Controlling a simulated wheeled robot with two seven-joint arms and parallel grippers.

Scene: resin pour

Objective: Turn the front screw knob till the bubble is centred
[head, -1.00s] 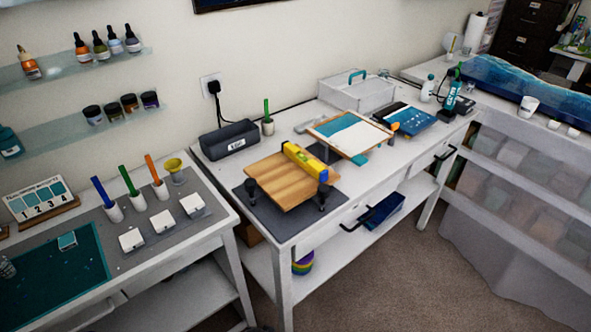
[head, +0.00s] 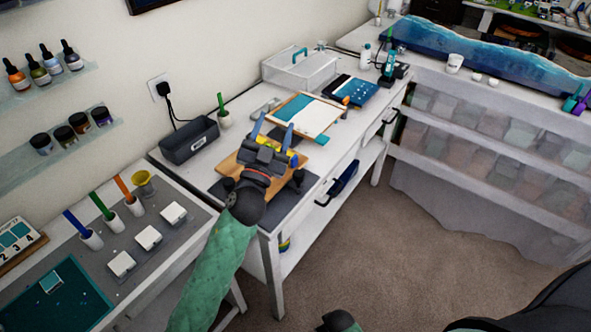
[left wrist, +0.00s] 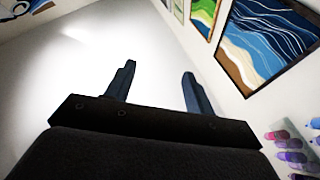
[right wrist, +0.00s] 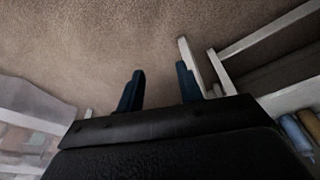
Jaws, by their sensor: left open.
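The wooden board (head: 289,162) lies on dark supports over the grey mat on the middle table. The yellow level (head: 265,141) on it is mostly hidden behind my left gripper (head: 272,130), and its bubble cannot be made out. A dark screw knob (head: 298,178) shows at the board's right corner; the near side is covered by my left arm. My left gripper is above the board, fingers pointing up, open and empty. The left wrist view shows its spread fingers (left wrist: 159,75) against wall and ceiling. My right gripper (right wrist: 160,85) is open and empty over the carpet.
A dark box (head: 190,140) and a green pen in a holder stand behind the board. A framed panel (head: 312,116) and a clear case lie further along the table. Cups with pens and white blocks fill the left table (head: 195,228). Carpet is free to the right.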

